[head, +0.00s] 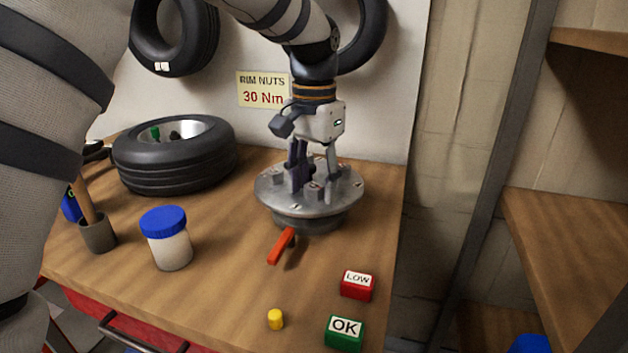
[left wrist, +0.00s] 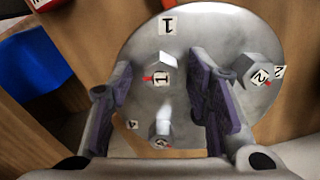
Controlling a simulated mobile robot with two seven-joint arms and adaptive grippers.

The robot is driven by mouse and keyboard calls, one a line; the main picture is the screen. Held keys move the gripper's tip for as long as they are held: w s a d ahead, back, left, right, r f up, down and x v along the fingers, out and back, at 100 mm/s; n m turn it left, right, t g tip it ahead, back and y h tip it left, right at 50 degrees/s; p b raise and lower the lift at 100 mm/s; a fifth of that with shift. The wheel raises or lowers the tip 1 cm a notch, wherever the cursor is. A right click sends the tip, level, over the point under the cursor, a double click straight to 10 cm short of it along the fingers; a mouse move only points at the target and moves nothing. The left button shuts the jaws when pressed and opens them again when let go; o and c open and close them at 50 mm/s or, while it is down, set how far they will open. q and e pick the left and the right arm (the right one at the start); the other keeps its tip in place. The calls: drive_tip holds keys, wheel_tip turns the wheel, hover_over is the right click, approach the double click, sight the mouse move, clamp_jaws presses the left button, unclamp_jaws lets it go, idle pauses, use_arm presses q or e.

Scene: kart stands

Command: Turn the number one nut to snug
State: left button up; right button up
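The round metal plate (head: 275,195) sits flat on a dark base on the bench. In the left wrist view the plate (left wrist: 205,25) carries grey nuts. The number one nut (left wrist: 161,77) has a "1" label and a red mark on its left. The number two nut (left wrist: 260,72) is at right, and another nut (left wrist: 160,132) is nearer the wrist. My left gripper (head: 314,178) points down over the plate. Its purple-padded fingers (left wrist: 160,70) are open on either side of the number one nut, with gaps visible both sides. Their height against it is unclear. My right gripper is not in view.
A red handle (head: 281,246) sticks out in front of the plate. A tyre (head: 165,165) lies behind left. A sign (head: 263,90) reads "RIM NUTS 30 Nm".

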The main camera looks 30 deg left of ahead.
sight(314, 186)
use_arm(q)
wheel_tip(314, 186, up, 12)
idle(0.5)
